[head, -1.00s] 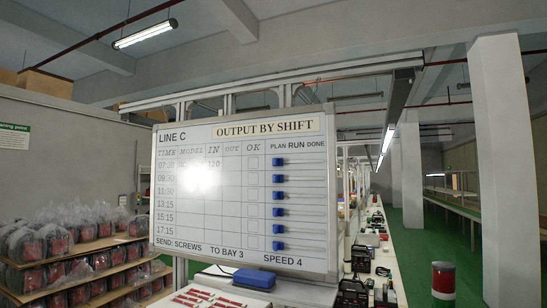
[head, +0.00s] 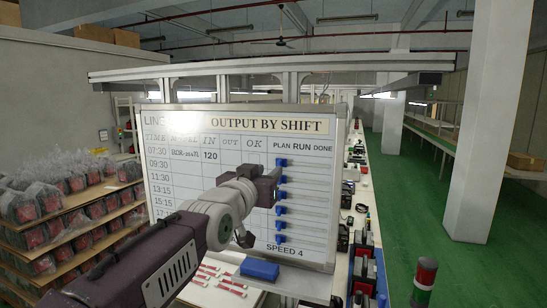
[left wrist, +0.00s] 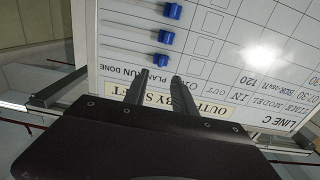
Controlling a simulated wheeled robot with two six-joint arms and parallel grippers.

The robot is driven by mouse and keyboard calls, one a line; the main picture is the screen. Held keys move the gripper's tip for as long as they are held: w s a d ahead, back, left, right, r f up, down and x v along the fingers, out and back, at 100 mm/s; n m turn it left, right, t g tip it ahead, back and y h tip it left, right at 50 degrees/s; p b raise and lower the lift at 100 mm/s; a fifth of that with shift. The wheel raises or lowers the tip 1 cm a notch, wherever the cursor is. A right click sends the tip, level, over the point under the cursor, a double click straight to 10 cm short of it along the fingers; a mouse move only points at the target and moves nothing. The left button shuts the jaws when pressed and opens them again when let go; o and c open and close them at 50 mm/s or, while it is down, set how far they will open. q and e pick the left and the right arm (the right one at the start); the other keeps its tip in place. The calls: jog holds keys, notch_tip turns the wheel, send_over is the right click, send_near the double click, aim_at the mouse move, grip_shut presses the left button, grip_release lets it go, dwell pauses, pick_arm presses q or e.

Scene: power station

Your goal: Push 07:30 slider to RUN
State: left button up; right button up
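The 07:30 slider (head: 281,162) is the top blue knob on the white output board (head: 240,150). It sits at the left end of its track, under PLAN. My left gripper (head: 277,180) is in front of the board, by the upper sliders, and its arm hides the lower left of the board. In the left wrist view the board is upside down. There the two fingers of my left gripper (left wrist: 157,84) are apart with nothing between them. The 07:30 slider (left wrist: 161,60) shows just beyond the fingertips. My right gripper is not seen.
More blue sliders (head: 281,210) sit below, also at the left. A blue eraser block (head: 259,269) lies under the board. Shelves of bagged goods (head: 75,225) stand at left. A long bench runs behind the board; the green floor at right is open.

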aim_at(279, 163)
pick_arm(q)
jog(key=p+x, duration=0.4)
jog(key=x, duration=0.3)
jog(key=shift+r, duration=0.1)
jog(key=shift+w, duration=0.4)
jog(key=shift+s, duration=0.15)
grip_shut()
dwell(0.6)
